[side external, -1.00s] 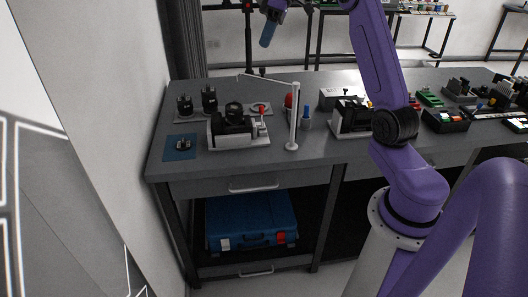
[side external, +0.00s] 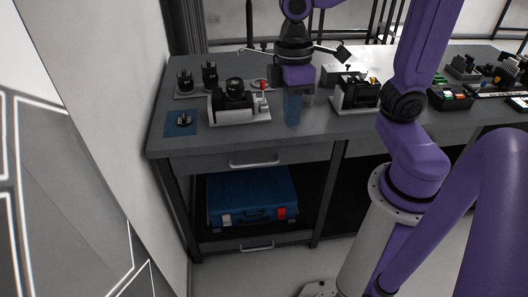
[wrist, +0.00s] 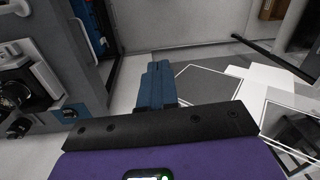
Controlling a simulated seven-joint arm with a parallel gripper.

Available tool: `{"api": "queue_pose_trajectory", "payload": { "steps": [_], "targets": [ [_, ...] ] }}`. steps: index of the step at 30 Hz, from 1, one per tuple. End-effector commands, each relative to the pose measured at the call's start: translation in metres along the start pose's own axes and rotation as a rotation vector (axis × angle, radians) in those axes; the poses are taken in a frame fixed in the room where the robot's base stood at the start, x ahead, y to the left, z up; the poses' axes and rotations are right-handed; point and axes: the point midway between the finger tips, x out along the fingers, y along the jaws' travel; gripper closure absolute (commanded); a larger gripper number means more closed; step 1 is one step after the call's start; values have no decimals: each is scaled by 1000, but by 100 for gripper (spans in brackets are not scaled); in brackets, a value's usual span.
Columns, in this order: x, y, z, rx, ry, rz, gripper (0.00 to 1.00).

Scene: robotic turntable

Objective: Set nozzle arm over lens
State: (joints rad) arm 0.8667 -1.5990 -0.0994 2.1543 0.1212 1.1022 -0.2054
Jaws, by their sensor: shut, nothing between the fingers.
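The dark device with a round black lens (side external: 235,86) stands on a white base at the left of the bench; part of it shows in the wrist view (wrist: 15,92). A thin pale nozzle arm (side external: 253,51) reaches left from behind my gripper, and its post is hidden. My gripper (side external: 292,123) points down at the bench's front, right of the lens device, with blue fingers shut and nothing between them. The fingers also show in the wrist view (wrist: 154,66). I cannot tell whether they touch the post.
A red-topped lever (side external: 263,86) stands beside the lens device. A blue mat (side external: 180,122) with a small dark part lies at the front left. Black fittings (side external: 209,73) stand behind it. Another dark device (side external: 357,93) is to the right. Bare bench top lies in front.

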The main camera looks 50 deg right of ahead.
Motion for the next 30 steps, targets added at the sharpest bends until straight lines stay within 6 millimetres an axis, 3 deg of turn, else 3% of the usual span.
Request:
{"api": "queue_pose_trajectory", "payload": {
  "steps": [3, 9, 16, 23, 30],
  "targets": [
    [18, -26, 30, -86, -2, 44, 100],
    [40, -46, 65, -184, 8, 90, 100],
    [48, -50, 77, -218, 16, 104, 100],
    [37, -41, 58, -151, 13, 83, 100],
    [5, 5, 3, 37, 24, 3, 100]
  ]
}}
